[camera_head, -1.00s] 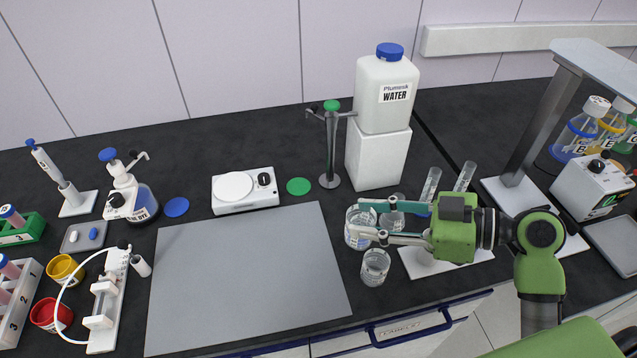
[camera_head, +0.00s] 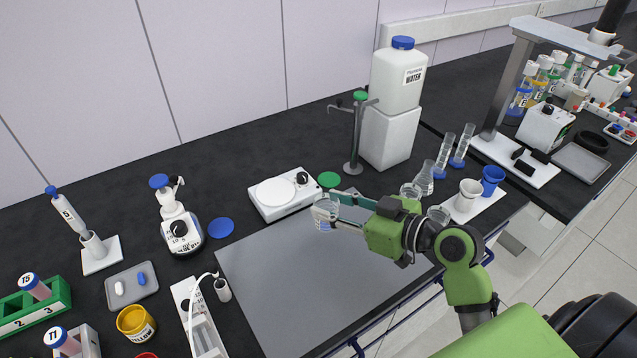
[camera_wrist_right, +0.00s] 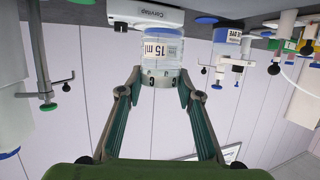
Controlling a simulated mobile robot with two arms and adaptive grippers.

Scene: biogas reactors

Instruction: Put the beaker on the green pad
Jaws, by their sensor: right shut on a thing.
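My right gripper (camera_head: 338,207) is shut on a clear glass beaker (camera_head: 325,215), held over the grey mat (camera_head: 290,280) near its back edge. In the right wrist view the beaker (camera_wrist_right: 163,55) sits between the fingertips, with a printed label on its wall. The round green pad (camera_head: 329,180) lies on the dark bench, just behind the held beaker, between the white stirrer and the metal stand. The pad's top is bare. My left gripper is not in view.
The white stirrer (camera_head: 285,195) is left of the pad and the metal stand (camera_head: 354,135) right of it. The water container (camera_head: 397,80) stands on a white block behind. A blue pad (camera_head: 221,228) lies left. More glassware and cups (camera_head: 469,194) are at right.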

